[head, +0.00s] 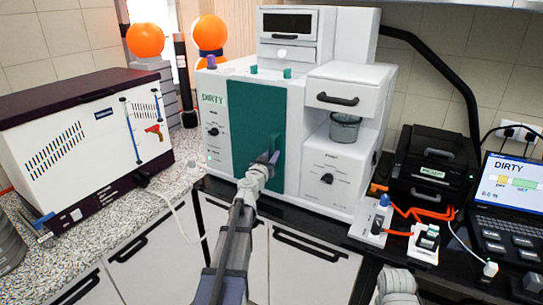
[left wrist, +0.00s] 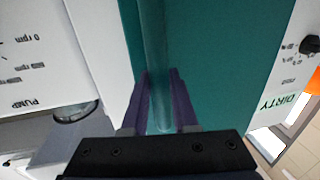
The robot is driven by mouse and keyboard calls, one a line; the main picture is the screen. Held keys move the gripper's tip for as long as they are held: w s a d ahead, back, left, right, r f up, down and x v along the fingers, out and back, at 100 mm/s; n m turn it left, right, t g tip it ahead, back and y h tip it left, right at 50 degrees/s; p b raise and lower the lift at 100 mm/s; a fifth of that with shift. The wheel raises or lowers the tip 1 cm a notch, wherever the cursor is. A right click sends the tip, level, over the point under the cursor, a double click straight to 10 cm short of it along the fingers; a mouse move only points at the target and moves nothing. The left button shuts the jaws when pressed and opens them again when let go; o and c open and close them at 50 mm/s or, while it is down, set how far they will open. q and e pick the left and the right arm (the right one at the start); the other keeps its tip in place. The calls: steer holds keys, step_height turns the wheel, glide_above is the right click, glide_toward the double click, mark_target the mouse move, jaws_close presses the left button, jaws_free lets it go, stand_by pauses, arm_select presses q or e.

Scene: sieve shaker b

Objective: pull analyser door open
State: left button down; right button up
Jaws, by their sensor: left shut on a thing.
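The analyser (head: 295,140) is a large white cabinet marked DIRTY on the back counter. Its teal door (head: 250,115) covers the left front and looks flush with the cabinet. My left gripper (head: 268,163) is at the door's lower right side. In the left wrist view, the purple fingers of my left gripper (left wrist: 160,105) are shut around the upright teal handle bar (left wrist: 154,45), with the door (left wrist: 215,60) behind it. The handle is mostly hidden by the gripper in the head view.
A white and dark box machine (head: 85,140) stands on the speckled counter at left. A black case (head: 435,165), orange cables (head: 425,212) and a laptop (head: 505,205) are at right. Orange balls (head: 209,33) stand behind. White drawers (head: 235,245) are below the counter.

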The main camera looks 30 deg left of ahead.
arm_select(q)
steer(key=shift+s+a, duration=0.1)
steer(key=shift+s, duration=0.05)
steer(key=s+a+m+h, duration=0.4)
steer(key=s+a+h, duration=0.4)
steer(key=s, duration=0.5)
steer(key=s+a+m+g+h, duration=0.2)
steer(key=s+a+m+h, duration=0.1)
steer(key=a, duration=1.3)
steer(key=shift+s+a+m+h, duration=0.2)
steer(key=shift+a+m+h, duration=0.05)
steer(key=shift+m+h, duration=0.05)
steer(key=c, duration=0.7)
jaws_free()
steer(key=shift+s, duration=0.15)
